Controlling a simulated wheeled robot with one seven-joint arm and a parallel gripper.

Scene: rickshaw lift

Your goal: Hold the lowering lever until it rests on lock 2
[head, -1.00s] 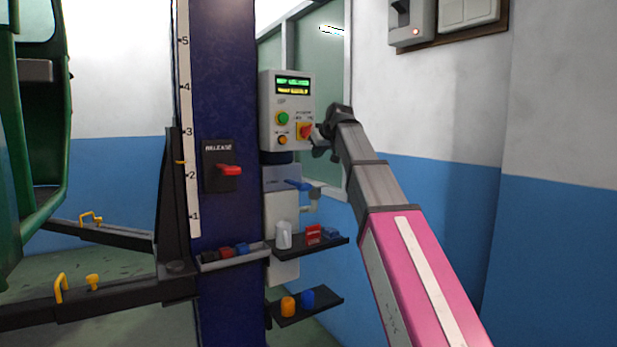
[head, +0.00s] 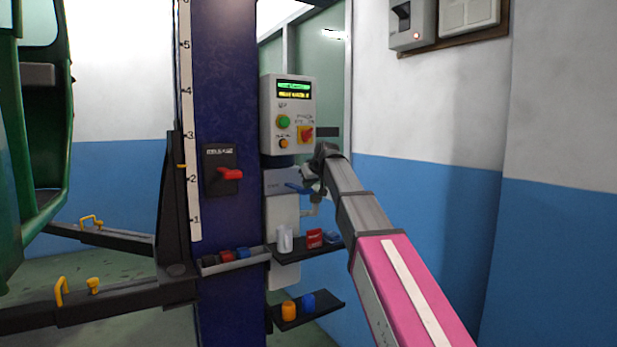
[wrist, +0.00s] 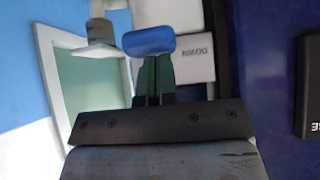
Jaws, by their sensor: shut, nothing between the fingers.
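The blue lowering lever (head: 297,188) sticks out of a grey box below the control panel, on the right side of the dark blue column. Its blue handle (wrist: 148,41) is at the top of the wrist view. My gripper (head: 310,178) is shut and empty, just beside the lever. In the wrist view my closed fingertips (wrist: 153,60) reach the handle's lower edge; whether they touch it I cannot tell. On the column's numbered scale (head: 190,120), a yellow pointer (head: 181,166) stands between 2 and 3, nearer 2. The locks themselves are hidden.
The control panel (head: 288,115) with its green button and red-yellow switch is just above my gripper. A red release handle (head: 230,174) is on the column. Small shelves (head: 305,315) hold several items below. A green vehicle (head: 45,140) and lift arms (head: 100,303) are at left.

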